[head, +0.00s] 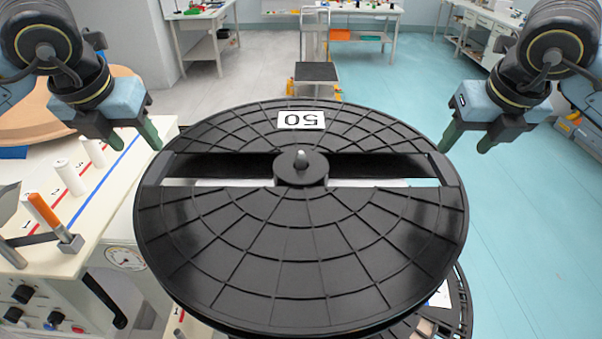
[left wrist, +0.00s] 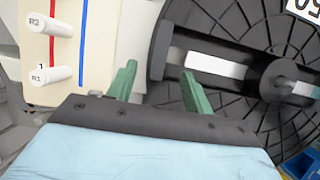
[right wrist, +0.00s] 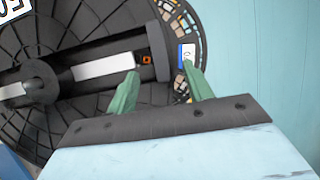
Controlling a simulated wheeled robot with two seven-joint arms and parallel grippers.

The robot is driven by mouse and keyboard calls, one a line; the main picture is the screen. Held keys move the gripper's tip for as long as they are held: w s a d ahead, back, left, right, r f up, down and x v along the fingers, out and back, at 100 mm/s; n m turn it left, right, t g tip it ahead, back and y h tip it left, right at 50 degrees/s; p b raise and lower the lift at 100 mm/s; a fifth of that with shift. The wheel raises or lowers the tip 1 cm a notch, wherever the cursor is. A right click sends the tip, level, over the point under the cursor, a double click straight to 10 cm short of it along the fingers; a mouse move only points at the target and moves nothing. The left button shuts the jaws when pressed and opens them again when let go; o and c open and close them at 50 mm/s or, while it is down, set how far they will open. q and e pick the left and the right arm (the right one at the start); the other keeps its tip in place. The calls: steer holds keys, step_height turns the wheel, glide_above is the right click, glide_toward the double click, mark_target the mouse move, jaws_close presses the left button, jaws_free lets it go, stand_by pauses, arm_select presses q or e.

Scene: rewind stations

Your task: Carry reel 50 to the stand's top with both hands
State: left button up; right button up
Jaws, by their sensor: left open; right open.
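Reel 50 (head: 300,235) is a large black spoked disc in the middle of the head view. Its white label (head: 301,120) reads 50 upside down, and a metal pin shows at its hub (head: 301,170). My left gripper (head: 136,141) is open and empty at the reel's left edge. In the left wrist view (left wrist: 157,72) the rim lies beyond and between its fingers. My right gripper (head: 467,143) is open and empty at the reel's right edge, and in the right wrist view (right wrist: 159,72) the rim also shows beyond its fingers. I cannot tell which thing is the stand.
A cream machine (head: 75,255) with white pegs, a gauge and an orange-tipped rod stands at left. Another dark reel (head: 462,300) shows partly beneath reel 50. A low dark-topped trolley (head: 316,72) stands far back.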

mark_target(157, 166)
arm_select(q)
steer(key=x, duration=0.9)
steer(key=shift+w+f, duration=0.15)
steer(key=shift+f, duration=0.15)
arm_select(e)
steer(key=x, duration=0.9)
steer(key=shift+w+f, duration=0.15)
steer(key=shift+f, duration=0.15)
arm_select(q)
jaws_close()
arm_select(e)
jaws_close()
arm_select(q)
steer(key=shift+r, duration=0.1)
arm_select(e)
steer(key=shift+r, duration=0.1)
